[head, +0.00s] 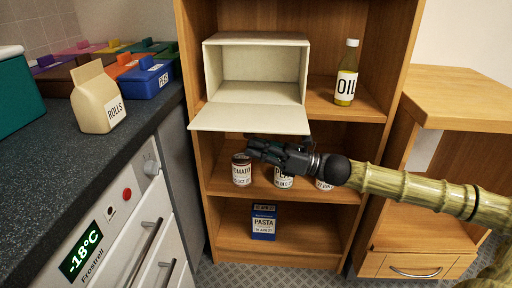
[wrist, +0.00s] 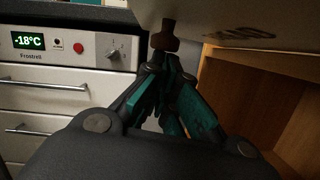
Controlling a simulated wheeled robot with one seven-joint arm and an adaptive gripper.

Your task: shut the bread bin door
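The cream bread bin (head: 258,68) stands on an upper shelf with its front open. Its door (head: 250,118) is folded down and sticks out roughly level over the shelf edge. In the wrist view the door's underside (wrist: 225,18) fills the top right, with dark lettering on it. A small brown knob (wrist: 165,37) hangs from it, just beyond my fingertips. My gripper (head: 252,147) is below the door's front edge. In the wrist view my gripper (wrist: 162,65) has its fingers converged to closely spaced tips. I cannot tell whether they touch the knob.
An oil bottle (head: 347,73) stands right of the bin. Labelled cans, including a tomato can (head: 241,169), stand on the shelf below, behind my gripper. A pasta box (head: 263,222) is lower. The counter (head: 60,135) and freezer (head: 125,225) are at left, a wooden cabinet (head: 460,95) at right.

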